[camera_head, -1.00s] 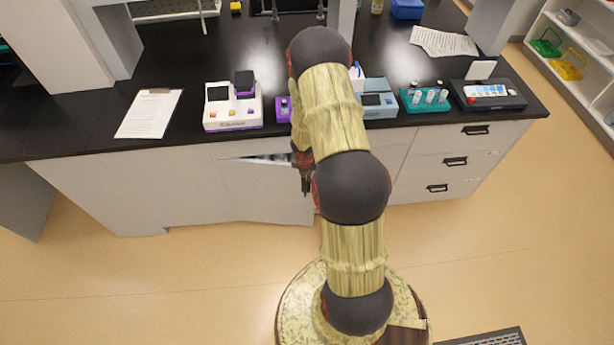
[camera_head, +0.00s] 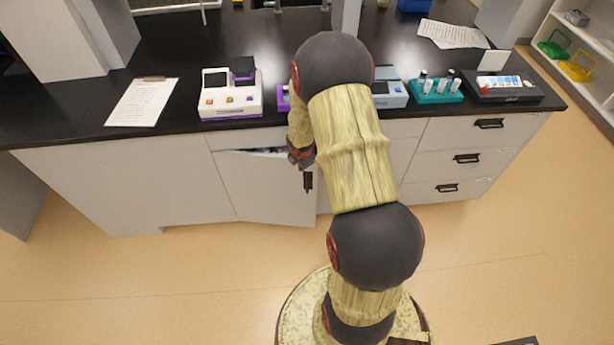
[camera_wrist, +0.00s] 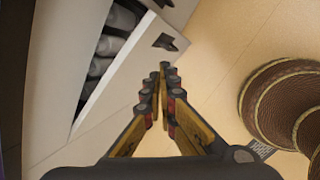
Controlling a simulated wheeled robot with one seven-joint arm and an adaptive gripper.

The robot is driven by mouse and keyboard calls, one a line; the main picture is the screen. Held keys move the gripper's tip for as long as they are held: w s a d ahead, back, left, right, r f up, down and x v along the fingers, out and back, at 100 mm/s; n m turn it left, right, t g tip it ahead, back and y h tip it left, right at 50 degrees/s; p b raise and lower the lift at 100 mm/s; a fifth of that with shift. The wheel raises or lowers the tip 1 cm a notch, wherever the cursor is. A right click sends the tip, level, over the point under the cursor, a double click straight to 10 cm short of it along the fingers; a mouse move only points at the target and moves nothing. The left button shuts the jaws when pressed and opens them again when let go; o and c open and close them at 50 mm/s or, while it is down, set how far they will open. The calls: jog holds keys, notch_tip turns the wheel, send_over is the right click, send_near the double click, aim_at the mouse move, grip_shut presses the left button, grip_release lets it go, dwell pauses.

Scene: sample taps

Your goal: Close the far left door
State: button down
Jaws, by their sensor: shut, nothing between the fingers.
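The far left door (camera_head: 268,188) is a pale cabinet door below the black counter. It stands a little ajar, with a dark gap along its top edge. Its black handle (camera_head: 308,181) is near its right edge. The wrist view shows the door (camera_wrist: 125,55) at an angle, its handle (camera_wrist: 166,42) just beyond my fingertips, and pale items inside the opening. My gripper (camera_wrist: 164,72) is shut and empty, close to the door's handle edge. I cannot tell whether it touches the door. In the head view my arm hides most of the gripper.
The black counter (camera_head: 60,115) overhangs the door and carries a white-purple device (camera_head: 230,98), a clipboard (camera_head: 142,102) and a teal tube rack (camera_head: 436,92). Closed drawers (camera_head: 455,160) are at the right. Open floor (camera_head: 170,280) lies in front of the cabinets.

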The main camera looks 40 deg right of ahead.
jog(key=m+b, duration=0.1)
jog(key=m, duration=0.5)
jog(key=m+b, duration=0.3)
jog(key=m, duration=1.7)
send_over(307, 180)
jog(key=shift+f, duration=5.6)
